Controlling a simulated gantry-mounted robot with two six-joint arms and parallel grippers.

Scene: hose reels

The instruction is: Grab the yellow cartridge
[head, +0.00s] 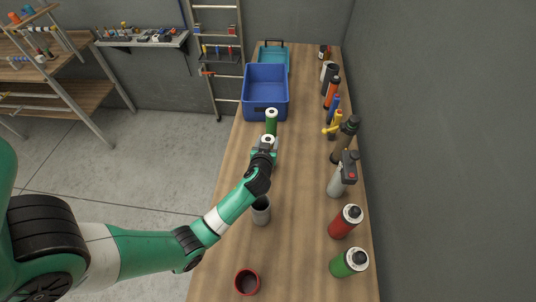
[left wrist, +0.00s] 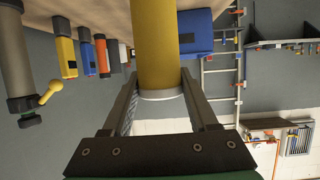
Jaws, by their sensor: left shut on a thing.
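The yellow cartridge (left wrist: 158,45) stands between the two fingers of my left gripper (left wrist: 160,92) in the left wrist view, with a pale rim at one end. The fingers are closed on its sides. In the head view my left gripper (head: 264,151) is over the middle of the bench, and a white ring-shaped top (head: 268,139) shows at it. The arm and gripper hide most of the cartridge there. A green cartridge (head: 271,124) with a white top stands just beyond the gripper. My right gripper is not in view.
A blue bin (head: 266,112) and a teal toolbox (head: 272,60) stand at the bench's far end. Several bottles and tools line the right side, including a red bottle (head: 343,224). A grey cup (head: 261,212) and a dark red cup (head: 247,282) stand nearer.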

